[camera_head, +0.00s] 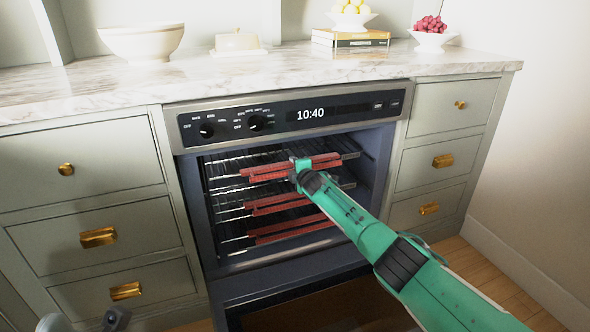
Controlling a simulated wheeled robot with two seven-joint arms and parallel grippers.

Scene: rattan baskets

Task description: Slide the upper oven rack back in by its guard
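The open oven (374,165) holds several wire racks with red guards along their front edges. The upper rack (232,163) has its red guard (263,172) at the oven mouth. My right gripper (299,168), on a green arm from the lower right, is at the middle of this guard and covers part of it. Its fingers are mostly hidden behind the hand, so I cannot tell whether they are closed on the guard. A grey and dark part at the bottom left edge (115,319) appears to be my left gripper; its fingers are not clear.
Lower red guards (275,206) sit below the upper rack. The oven door (300,295) hangs open beneath. Drawers with brass handles flank the oven. A marble counter (260,75) above carries a bowl (141,41), a butter dish (238,43), books and fruit.

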